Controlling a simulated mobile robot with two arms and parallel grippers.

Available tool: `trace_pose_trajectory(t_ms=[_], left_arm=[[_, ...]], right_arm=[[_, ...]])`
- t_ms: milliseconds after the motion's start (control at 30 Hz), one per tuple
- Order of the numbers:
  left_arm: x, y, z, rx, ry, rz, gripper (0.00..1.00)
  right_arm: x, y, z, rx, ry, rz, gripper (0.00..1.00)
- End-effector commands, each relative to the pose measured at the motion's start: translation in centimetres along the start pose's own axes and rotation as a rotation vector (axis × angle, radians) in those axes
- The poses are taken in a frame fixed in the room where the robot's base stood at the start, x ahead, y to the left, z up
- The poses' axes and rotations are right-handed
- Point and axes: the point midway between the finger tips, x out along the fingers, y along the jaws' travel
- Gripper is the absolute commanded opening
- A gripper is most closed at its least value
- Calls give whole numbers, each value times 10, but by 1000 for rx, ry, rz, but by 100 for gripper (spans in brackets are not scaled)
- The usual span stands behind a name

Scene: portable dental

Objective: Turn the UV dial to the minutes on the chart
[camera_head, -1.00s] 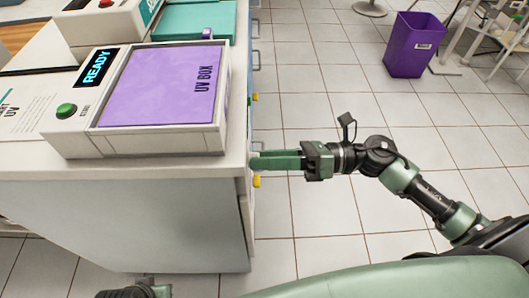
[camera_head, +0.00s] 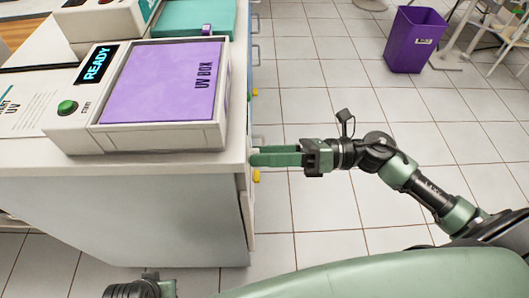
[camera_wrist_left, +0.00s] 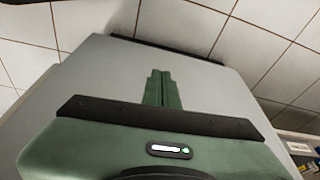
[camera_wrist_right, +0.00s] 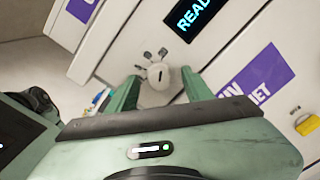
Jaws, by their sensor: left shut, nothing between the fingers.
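A pale round dial (camera_wrist_right: 163,86) with a dark mark sits on a white front panel in the right wrist view. Small printed marks lie beside it. My right gripper (camera_wrist_right: 158,80) has its fingers apart, one on each side of the dial; I cannot tell whether they touch it. In the head view my right gripper (camera_head: 252,157) reaches the counter's right side, and the dial is hidden. A sheet with "UV" print (camera_head: 22,100), perhaps the chart, lies at the left, cut off. My left gripper (camera_wrist_left: 161,73) is shut and empty before a grey panel.
The purple-lidded UV box (camera_head: 165,82) stands on the counter (camera_head: 120,166), its display (camera_head: 97,64) reading READY beside a green START button (camera_head: 67,107). A purple bin (camera_head: 414,40) stands on the tiled floor, which is clear around my right arm.

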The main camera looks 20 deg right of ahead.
Motion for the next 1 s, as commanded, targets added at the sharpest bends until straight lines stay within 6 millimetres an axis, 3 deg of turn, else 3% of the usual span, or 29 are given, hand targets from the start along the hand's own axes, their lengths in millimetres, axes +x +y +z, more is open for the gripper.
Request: trace_pose_trajectory(t_ms=[167, 600, 1000], left_arm=[[0, 0, 0, 0, -1, 0, 0], [-12, 0, -6, -2, 13, 0, 0], [-9, -1, -2, -3, 5, -1, 0]], right_arm=[[-6, 0, -1, 1, 1, -1, 51], [-72, -1, -1, 3, 0, -3, 51], [-78, 0, 0, -1, 0, 0, 51]])
